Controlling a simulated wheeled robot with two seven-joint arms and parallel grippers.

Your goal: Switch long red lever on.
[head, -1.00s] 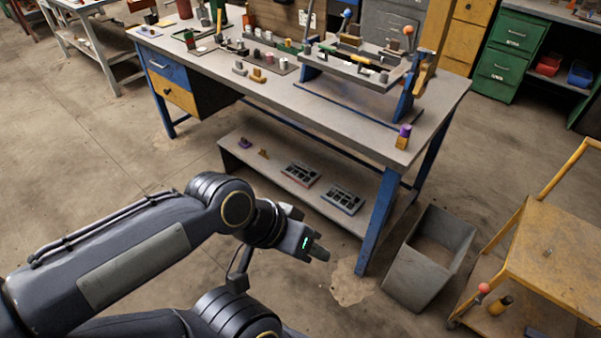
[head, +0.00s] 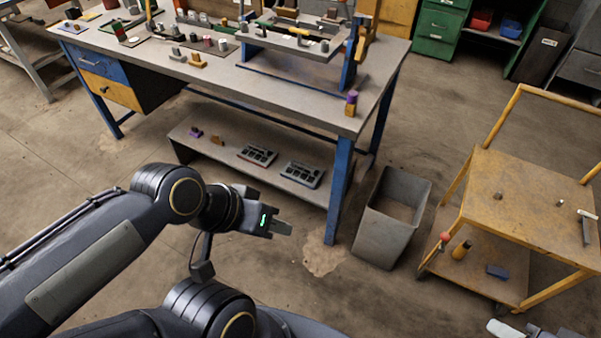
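No long red lever can be made out clearly. A small red ball-shaped knob (head: 445,237) shows at the left edge of the yellow cart, by its lower shelf; I cannot tell whether it belongs to a lever. My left gripper (head: 282,228) is over the floor in front of the workbench, left of the grey bin and well away from the cart. Its fingers are seen from the side, so their opening cannot be judged, and nothing shows between them.
A workbench (head: 300,101) with small parts and a raised rack stands ahead; its lower shelf holds two small panels (head: 302,174). A grey bin (head: 385,240) stands between bench and yellow cart (head: 530,205).

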